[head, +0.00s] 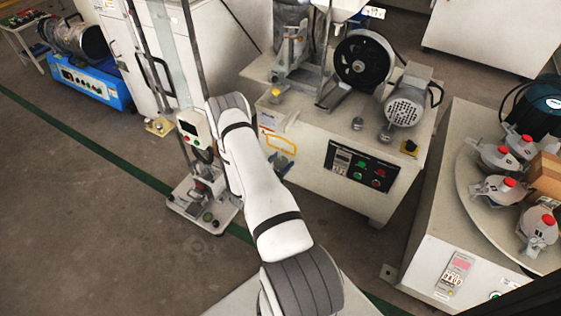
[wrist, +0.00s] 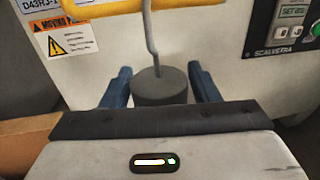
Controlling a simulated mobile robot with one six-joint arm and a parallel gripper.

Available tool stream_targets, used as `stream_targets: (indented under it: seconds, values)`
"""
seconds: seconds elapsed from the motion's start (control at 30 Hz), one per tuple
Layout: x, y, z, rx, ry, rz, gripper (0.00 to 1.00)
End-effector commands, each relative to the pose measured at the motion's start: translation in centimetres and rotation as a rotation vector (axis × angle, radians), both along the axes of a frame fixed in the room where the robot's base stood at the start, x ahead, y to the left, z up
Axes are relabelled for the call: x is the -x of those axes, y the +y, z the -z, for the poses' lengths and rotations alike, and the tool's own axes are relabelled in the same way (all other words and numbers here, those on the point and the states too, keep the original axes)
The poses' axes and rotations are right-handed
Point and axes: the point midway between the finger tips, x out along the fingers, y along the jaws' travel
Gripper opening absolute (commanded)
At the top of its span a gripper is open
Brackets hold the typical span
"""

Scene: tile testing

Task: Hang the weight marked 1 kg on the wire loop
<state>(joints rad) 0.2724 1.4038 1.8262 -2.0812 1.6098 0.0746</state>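In the wrist view a plain grey cylindrical weight (wrist: 160,87) sits upright between the two blue fingers of my gripper (wrist: 160,72). The fingertips meet its sides, so my gripper appears shut on it. A thin bent grey wire (wrist: 149,35) rises from the middle of its top and leaves the picture. I cannot tell whether this is the weight's own hook or part of a loop. No mark shows on the weight, and its lower part is hidden by my gripper body.
A cream machine (head: 300,150) with a control panel (head: 360,165) stands close in front of my gripper. A yellow bar (wrist: 120,8) lies just behind the wire. A test stand (head: 203,205) is left of my arm; a round table (head: 480,205) with several red-knobbed pots is right.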

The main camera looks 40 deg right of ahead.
Motion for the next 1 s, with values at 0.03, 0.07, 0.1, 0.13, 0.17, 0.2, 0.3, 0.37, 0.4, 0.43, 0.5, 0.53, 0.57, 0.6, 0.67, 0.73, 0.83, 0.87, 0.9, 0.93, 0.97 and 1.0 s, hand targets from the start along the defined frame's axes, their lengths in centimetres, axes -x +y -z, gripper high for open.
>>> stream_targets:
  seconds: [0.03, 0.07, 0.1, 0.13, 0.17, 0.2, 0.3, 0.37, 0.4, 0.43, 0.5, 0.53, 0.57, 0.6, 0.67, 0.73, 0.83, 0.87, 0.9, 0.93, 0.97, 1.0]
  values:
    - [0.0, 0.0, 0.0, 0.001, -0.001, 0.0, 0.6]
    - [0.0, 0.0, 0.0, 0.001, -0.001, 0.0, 0.62]
    - [0.0, 0.0, 0.0, 0.002, -0.001, 0.0, 0.65]
    - [0.0, 0.0, -0.1, 0.002, -0.001, 0.0, 0.68]
    - [0.0, 0.0, -0.1, 0.003, -0.002, 0.0, 0.7]
    - [0.0, 0.0, -0.1, 0.002, -0.003, 0.0, 0.73]
    - [-0.1, 0.0, -0.1, 0.002, -0.003, 0.0, 0.75]
    - [-0.1, 0.0, -0.1, 0.003, -0.003, 0.0, 0.75]
    - [0.0, 0.0, 0.0, 0.0, 0.0, 0.0, 0.75]
    - [0.0, 0.0, 0.0, 0.0, 0.0, 0.0, 0.75]
    - [0.0, 0.3, -0.1, 0.001, 0.0, -0.001, 0.75]
    - [0.1, 0.5, -0.1, 0.001, 0.0, -0.002, 0.75]
    - [0.1, 0.8, -0.1, 0.001, 0.001, -0.002, 0.75]
    - [0.3, 1.4, -0.2, 0.001, 0.001, -0.002, 0.75]
    - [0.5, 2.4, -0.3, 0.001, 0.001, -0.004, 0.75]
    - [0.7, 3.6, -0.3, 0.001, 0.002, -0.005, 0.75]
    - [1.2, 5.3, -0.3, 0.001, 0.001, -0.004, 0.75]
    - [1.3, 5.7, -0.3, 0.002, 0.0, -0.004, 0.75]
    - [1.4, 6.2, -0.3, 0.002, 0.0, -0.003, 0.75]
    - [1.5, 6.5, -0.2, 0.002, 0.0, -0.002, 0.75]
    - [1.5, 6.8, -0.2, 0.002, 0.0, -0.003, 0.75]
    - [1.6, 7.1, -0.2, 0.002, -0.001, -0.002, 0.75]
